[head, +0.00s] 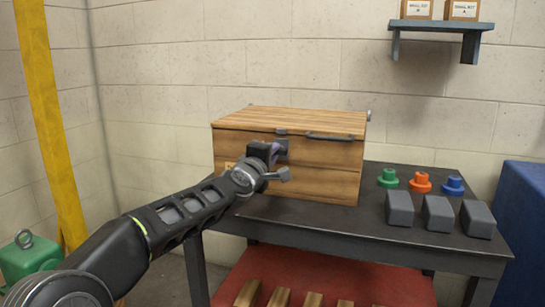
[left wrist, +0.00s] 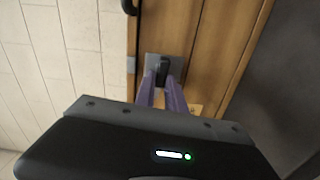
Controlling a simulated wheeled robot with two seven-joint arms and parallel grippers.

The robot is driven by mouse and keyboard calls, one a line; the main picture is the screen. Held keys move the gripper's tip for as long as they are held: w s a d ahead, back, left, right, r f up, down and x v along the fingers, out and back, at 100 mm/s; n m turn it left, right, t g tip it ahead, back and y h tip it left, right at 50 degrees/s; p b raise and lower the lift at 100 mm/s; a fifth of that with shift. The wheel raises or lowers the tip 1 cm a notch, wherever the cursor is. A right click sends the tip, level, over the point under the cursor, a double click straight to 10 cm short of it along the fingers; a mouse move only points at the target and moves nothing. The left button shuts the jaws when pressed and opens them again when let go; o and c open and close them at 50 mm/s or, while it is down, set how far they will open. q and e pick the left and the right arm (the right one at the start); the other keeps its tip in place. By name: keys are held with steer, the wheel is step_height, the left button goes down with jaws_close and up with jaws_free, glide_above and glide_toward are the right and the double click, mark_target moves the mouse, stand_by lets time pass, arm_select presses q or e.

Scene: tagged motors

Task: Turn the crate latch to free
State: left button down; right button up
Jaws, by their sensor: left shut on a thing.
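The wooden crate (head: 325,182) stands on the dark table with its lid down. It also fills much of the left wrist view (left wrist: 215,50). The crate latch (left wrist: 163,70) is a dark upright knob on a grey plate on the crate's front. My left gripper (head: 277,153) is at the crate's front and largely covers the latch in the head view. In the left wrist view its two purple fingers (left wrist: 162,92) are on either side of the knob, shut on it. My right gripper is not in view.
A dark handle (head: 330,137) is on the crate's upper front. Green (head: 388,179), orange (head: 421,182) and blue (head: 453,185) flanged parts and grey blocks (head: 438,213) occupy the table's right side. A wall shelf (head: 440,25) holds small boxes. A blue bin (head: 525,215) stands at right.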

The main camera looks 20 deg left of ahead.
arm_select(q)
steer(key=shift+f+n, duration=0.1)
steer(key=shift+n, duration=0.5)
steer(key=c, duration=1.4)
jaws_free()
steer(key=s+b, duration=0.1)
steer(key=s, duration=0.6)
steer(key=shift+s+a+b, duration=0.25)
steer(key=shift+s+b, duration=0.15)
